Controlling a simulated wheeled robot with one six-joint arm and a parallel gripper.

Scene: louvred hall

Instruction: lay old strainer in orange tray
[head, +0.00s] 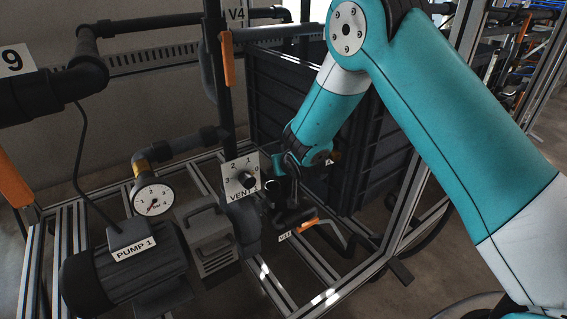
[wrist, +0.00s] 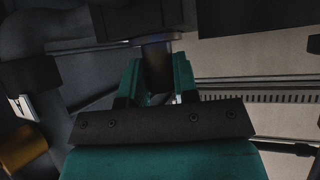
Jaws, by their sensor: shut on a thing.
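In the wrist view my gripper (wrist: 157,75) has its two teal fingers closed on a dark cylindrical part (wrist: 157,58). This part meets a flat dark piece at its upper end. I cannot tell for sure whether it is the old strainer, or whether it is free of the pipework. In the head view my gripper (head: 284,188) is at the pipework, just right of the VENT dial plate; its fingers are small and dark there, and what they hold is not clear. No orange tray shows in either view.
The VENT dial (head: 241,178), pressure gauge (head: 153,199) and pump 1 (head: 130,262) crowd the left side. An orange-handled valve (head: 303,227) sits just below my gripper. A large dark crate (head: 375,160) stands behind my arm. Aluminium frame rails surround the pipework.

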